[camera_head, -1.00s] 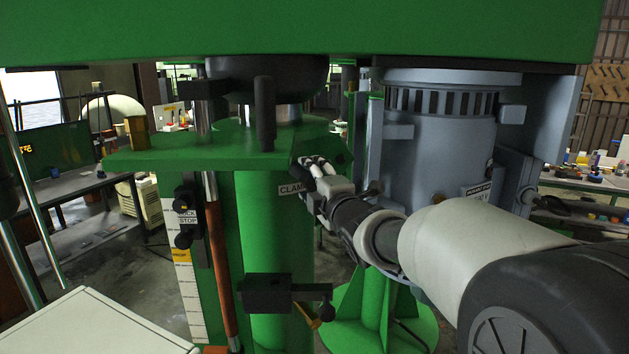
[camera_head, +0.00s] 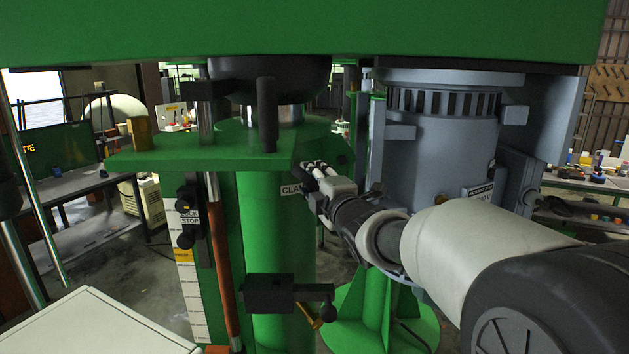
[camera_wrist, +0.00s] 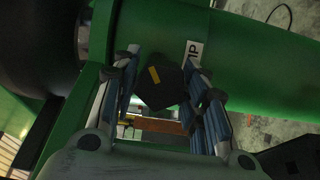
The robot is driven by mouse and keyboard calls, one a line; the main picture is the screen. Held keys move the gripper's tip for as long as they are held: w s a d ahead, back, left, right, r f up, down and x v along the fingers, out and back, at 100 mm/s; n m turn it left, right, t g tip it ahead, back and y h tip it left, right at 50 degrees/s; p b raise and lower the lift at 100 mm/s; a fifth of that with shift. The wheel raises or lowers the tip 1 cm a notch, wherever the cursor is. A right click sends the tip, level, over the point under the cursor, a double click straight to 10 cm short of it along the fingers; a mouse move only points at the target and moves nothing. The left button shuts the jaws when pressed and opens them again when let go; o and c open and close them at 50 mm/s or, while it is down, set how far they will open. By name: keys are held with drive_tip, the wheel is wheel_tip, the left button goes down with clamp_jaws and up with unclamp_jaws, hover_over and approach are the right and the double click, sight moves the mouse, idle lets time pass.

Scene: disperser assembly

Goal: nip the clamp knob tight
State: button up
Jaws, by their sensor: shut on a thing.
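The clamp knob (camera_wrist: 160,84) is a dark, faceted knob with a yellow mark, seen in the wrist view between my fingers. My gripper (camera_wrist: 166,88) is shut on it, with a finger on each side. In the head view my gripper (camera_head: 316,176) reaches in from the right to the green column's collar, beside the white CLAMP label (camera_head: 291,190). My fingers hide the knob in the head view. The label's last letters also show in the wrist view (camera_wrist: 194,56).
The green column (camera_head: 275,230) stands behind my gripper, with a black bracket and ball-ended lever (camera_head: 290,295) lower down. A green beam (camera_head: 300,30) spans overhead.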

drive_tip(key=m+p, duration=0.2)
drive_tip(key=m+g+p, duration=0.1)
drive_tip(key=m+p, duration=0.2)
drive_tip(key=shift+r+m, duration=0.2)
drive_tip(key=shift+m, duration=0.1)
drive_tip(key=m+g+p, duration=0.1)
drive_tip(key=m+p, duration=0.2)
drive_tip(key=p, duration=0.1)
drive_tip(key=m+p, duration=0.3)
drive_tip(key=p, duration=0.1)
drive_tip(key=shift+g+y, duration=0.3)
drive_tip(key=m+y+p, duration=0.1)
drive_tip(key=m+p, duration=0.4)
drive_tip(key=p, duration=0.1)
drive_tip(key=shift+g, duration=0.4)
drive_tip(key=m+p, duration=0.1)
drive_tip(key=m, duration=0.1)
drive_tip(key=m+y+p, duration=0.1)
drive_tip(key=m+p, duration=0.1)
drive_tip(key=shift+f+g+p, duration=0.2)
drive_tip(key=shift+g+p, duration=0.1)
